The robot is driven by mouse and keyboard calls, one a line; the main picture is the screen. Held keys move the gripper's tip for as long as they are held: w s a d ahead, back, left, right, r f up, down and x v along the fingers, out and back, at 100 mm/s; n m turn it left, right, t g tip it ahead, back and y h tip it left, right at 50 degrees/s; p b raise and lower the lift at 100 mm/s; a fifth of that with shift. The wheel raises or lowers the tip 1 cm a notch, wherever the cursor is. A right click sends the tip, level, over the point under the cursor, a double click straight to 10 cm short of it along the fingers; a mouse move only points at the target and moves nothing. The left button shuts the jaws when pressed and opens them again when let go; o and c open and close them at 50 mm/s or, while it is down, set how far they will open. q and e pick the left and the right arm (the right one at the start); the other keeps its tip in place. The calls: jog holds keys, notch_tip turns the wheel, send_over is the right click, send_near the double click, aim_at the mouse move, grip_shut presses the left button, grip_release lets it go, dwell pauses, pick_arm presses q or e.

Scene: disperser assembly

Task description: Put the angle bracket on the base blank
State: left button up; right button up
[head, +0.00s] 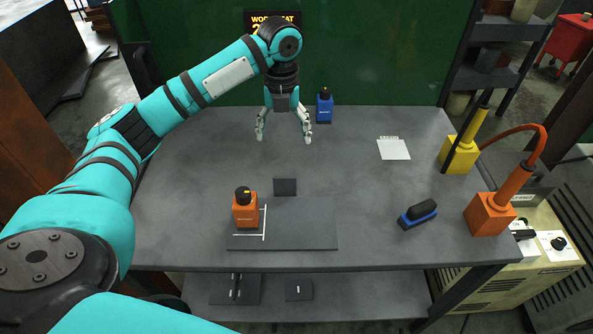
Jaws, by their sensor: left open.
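The base blank (300,232) is a flat dark grey plate lying near the front of the table, with white marking lines on its left part. A small dark piece (285,187), which looks like the angle bracket, is just behind the plate's rear edge; I cannot tell whether they touch. My left gripper (283,138) points down over the back half of the table, behind the small dark piece and apart from it. Its fingers are spread wide with nothing between them. My right gripper does not show.
An orange bottle (246,211) with a black cap is at the plate's left part. A blue bottle (324,107) stands behind the gripper. The table's middle is clear.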

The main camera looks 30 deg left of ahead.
pick_arm(q)
notch_tip(320, 180, down, 2)
send_over(285, 182)
jog(key=w+a, duration=0.2)
jog(key=f, duration=0.5)
jog(key=shift+d, duration=0.2)
jog(key=f, duration=0.3)
jog(key=shift+w+f+p, duration=0.2)
jog(key=shift+w+p, duration=0.05)
jog(key=shift+p, duration=0.05)
jog(key=shift+f, duration=0.9)
jog(key=f, duration=0.2)
jog(key=f+p, duration=0.1)
jog(key=f, duration=0.1)
jog(key=shift+s+d+f, duration=0.1)
jog(key=shift+s+f, duration=0.1)
jog(key=shift+f, duration=0.3)
jog(key=c, duration=1.7)
jog(key=shift+r, duration=0.1)
grip_shut()
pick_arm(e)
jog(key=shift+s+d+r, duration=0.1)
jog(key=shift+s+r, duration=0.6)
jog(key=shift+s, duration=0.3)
